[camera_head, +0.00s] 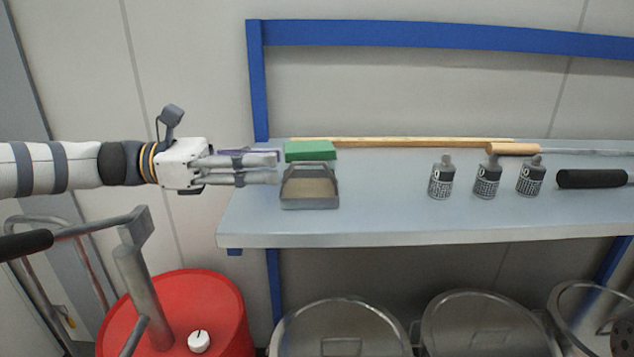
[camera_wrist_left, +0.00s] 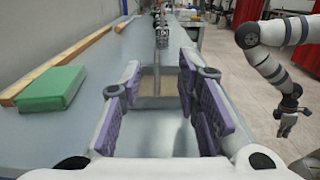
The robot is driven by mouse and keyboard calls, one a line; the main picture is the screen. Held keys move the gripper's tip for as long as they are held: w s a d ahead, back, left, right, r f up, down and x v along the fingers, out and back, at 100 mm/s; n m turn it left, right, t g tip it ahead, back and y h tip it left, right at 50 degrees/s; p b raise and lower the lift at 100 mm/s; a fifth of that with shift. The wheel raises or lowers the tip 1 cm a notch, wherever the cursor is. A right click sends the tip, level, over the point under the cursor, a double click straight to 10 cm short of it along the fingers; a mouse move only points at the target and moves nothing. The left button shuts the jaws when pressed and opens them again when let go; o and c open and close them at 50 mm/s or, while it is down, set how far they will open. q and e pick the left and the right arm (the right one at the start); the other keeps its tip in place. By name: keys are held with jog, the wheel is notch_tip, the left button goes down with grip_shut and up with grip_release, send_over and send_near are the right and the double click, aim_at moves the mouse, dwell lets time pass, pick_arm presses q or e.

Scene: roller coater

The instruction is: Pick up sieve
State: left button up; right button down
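The sieve (camera_head: 310,190), a small grey metal tray-like box with a beige mesh bottom, sits on the bench near its left end. My left gripper (camera_head: 276,168) comes in level from the left, its fingertips close to the sieve's left side. In the left wrist view the fingers with purple pads are spread wide and empty. The sieve (camera_wrist_left: 158,87) shows in the gap between them, toward the tips. Whether a finger touches it I cannot tell. My right gripper (camera_wrist_left: 287,122) hangs at the right of the wrist view, small and away from the bench; its opening is unclear.
A green block (camera_head: 311,151) lies just behind the sieve. A wooden strip (camera_head: 400,142) runs along the back of the grey bench (camera_head: 420,225). Several dark bottles (camera_head: 441,178) and a black-handled tool (camera_head: 592,178) are farther right. The bench between sieve and bottles is clear.

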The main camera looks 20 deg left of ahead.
aim_at(309, 162)
pick_arm(q)
jog(key=x, duration=0.7)
jog(key=shift+w+d+f, duration=0.1)
jog(key=shift+w+f, duration=0.05)
jog(key=shift+f, duration=0.15)
grip_shut()
